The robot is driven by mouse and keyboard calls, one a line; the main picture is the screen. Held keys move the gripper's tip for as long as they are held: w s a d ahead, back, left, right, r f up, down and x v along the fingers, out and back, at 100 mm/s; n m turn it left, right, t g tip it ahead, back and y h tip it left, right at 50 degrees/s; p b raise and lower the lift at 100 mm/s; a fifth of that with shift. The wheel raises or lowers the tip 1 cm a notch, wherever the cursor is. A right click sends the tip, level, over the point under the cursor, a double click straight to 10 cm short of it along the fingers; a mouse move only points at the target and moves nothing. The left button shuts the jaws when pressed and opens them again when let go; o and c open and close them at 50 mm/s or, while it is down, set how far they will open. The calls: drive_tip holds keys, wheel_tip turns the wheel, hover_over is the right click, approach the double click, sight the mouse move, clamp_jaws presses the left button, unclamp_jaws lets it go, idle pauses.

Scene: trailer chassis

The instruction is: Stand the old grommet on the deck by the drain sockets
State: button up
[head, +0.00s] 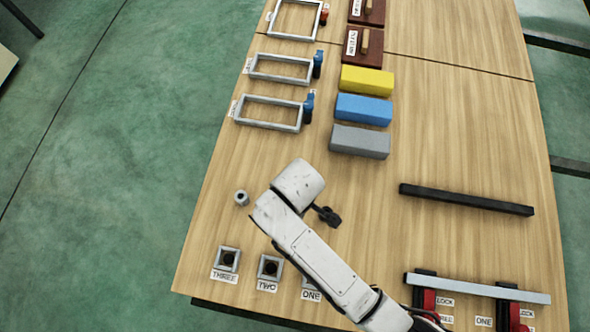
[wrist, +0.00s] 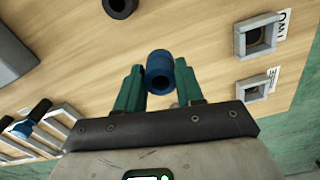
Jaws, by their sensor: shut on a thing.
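My gripper (wrist: 160,82) shows in the wrist view with its green fingers shut on a blue grommet (wrist: 160,62), a short tube with a dark bore. The frames do not show whether it is the old one. In the head view my arm hides the grommet and fingers. The drain sockets are small grey square frames with dark centres: THREE (head: 236,252), TWO (head: 263,259) and ONE (head: 309,282), partly hidden by my arm. Two sockets show at right in the wrist view, TWO (wrist: 242,44) and another (wrist: 246,92). The gripper is beside them, over the wooden deck (head: 215,215).
A black ring-like piece (head: 329,216) lies right of my wrist; it shows at the wrist view's top (wrist: 118,6). A small grey cylinder (head: 241,198) stands left of my arm. A grey block (head: 360,142), rectangular frames (head: 268,125) and a black bar (head: 465,199) lie farther off.

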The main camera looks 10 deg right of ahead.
drive_tip(key=w+f, duration=0.2)
drive_tip(key=shift+a+f+b, duration=0.15)
drive_tip(key=shift+f+b, duration=0.2)
drive_tip(key=shift+b, duration=0.05)
drive_tip(key=shift+w+f+b, duration=0.1)
drive_tip(key=shift+f+b, duration=0.4)
drive_tip(key=shift+f, duration=1.05)
drive_tip(key=o, duration=1)
drive_tip(key=shift+f, duration=0.15)
drive_tip(key=shift+o, duration=0.2)
wheel_tip(320, 180, up, 12)
drive_tip(key=p, duration=0.3)
drive_tip(key=shift+r+p, duration=0.2)
drive_tip(key=shift+p, duration=0.15)
